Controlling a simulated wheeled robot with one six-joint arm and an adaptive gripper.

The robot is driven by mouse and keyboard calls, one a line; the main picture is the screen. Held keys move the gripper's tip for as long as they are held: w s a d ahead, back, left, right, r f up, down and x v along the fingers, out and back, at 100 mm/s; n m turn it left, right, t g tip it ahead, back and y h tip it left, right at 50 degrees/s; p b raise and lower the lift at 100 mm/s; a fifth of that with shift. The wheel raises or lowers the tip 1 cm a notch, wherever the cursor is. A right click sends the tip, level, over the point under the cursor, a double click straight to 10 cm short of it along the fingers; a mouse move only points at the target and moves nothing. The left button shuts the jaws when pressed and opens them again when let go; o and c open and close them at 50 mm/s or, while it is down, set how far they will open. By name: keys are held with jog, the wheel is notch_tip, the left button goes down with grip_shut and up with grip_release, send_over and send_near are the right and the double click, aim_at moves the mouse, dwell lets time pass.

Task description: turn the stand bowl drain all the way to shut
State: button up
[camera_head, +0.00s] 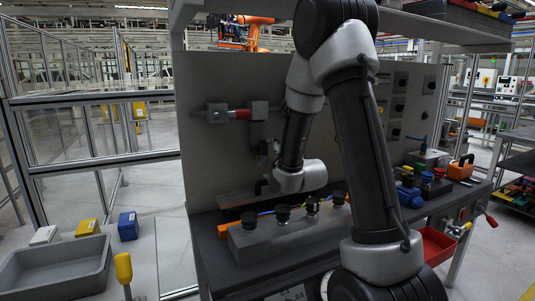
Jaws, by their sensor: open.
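I cannot tell for sure which part is the stand bowl drain. A grey fitting (257,111) with a red section (243,114) on a horizontal pipe is mounted on the upright panel, left of my arm. A darker grey body (257,134) hangs below it. My gripper (261,187) shows as a small dark shape left of my wrist, below that body and apart from it. It is open and appears empty; its fingers are small and hard to make out. My arm hides the middle of the panel.
A grey block (250,246) with several black knobs stands on the bench below my gripper. Switches (399,82), an orange case (460,167) and a red bin (435,245) are at right. A grey tray (60,270) and a yellow-handled lever (124,267) are at left.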

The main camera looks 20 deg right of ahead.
aim_at(265, 155)
jog(key=shift+w+d+f+n+t, duration=0.5)
jog(key=shift+w+f+n+t, duration=0.15)
jog(key=shift+w+n, duration=0.25)
jog(key=w, duration=0.7)
jog(key=shift+w+r, duration=0.1)
jog(key=shift+w, duration=0.05)
jog(key=shift+c, duration=0.2)
jog(key=c, duration=1.1)
